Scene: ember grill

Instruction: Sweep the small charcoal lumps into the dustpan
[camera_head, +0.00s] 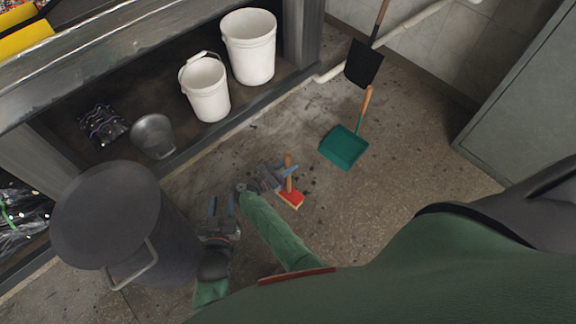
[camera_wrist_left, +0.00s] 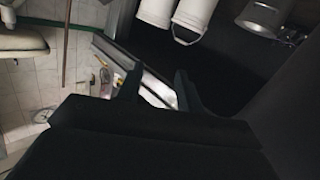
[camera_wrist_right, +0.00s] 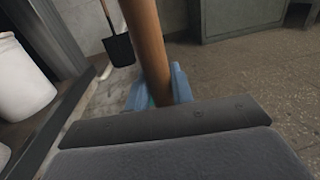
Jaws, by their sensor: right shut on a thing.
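A red hand brush (camera_head: 291,199) with pale bristles and a wooden handle stands on the concrete floor. My right gripper (camera_head: 287,171) is shut on its handle; the wooden handle (camera_wrist_right: 148,45) also shows between the blue fingers in the right wrist view. Small dark charcoal lumps (camera_head: 312,181) lie scattered on the floor around the brush. A green dustpan (camera_head: 344,148) with an orange-tipped handle lies farther back and to the right, apart from the brush. My left gripper (camera_head: 222,206) is open and empty, left of the brush; its fingers (camera_wrist_left: 182,92) stand apart in the left wrist view.
A dark lidded bin (camera_head: 108,215) stands left of my left gripper. Two white buckets (camera_head: 249,47) and a grey metal bucket (camera_head: 153,136) stand on the low shelf. A black shovel (camera_head: 365,64) leans near the wall pipe. The floor on the right is free up to a grey cabinet (camera_head: 525,95).

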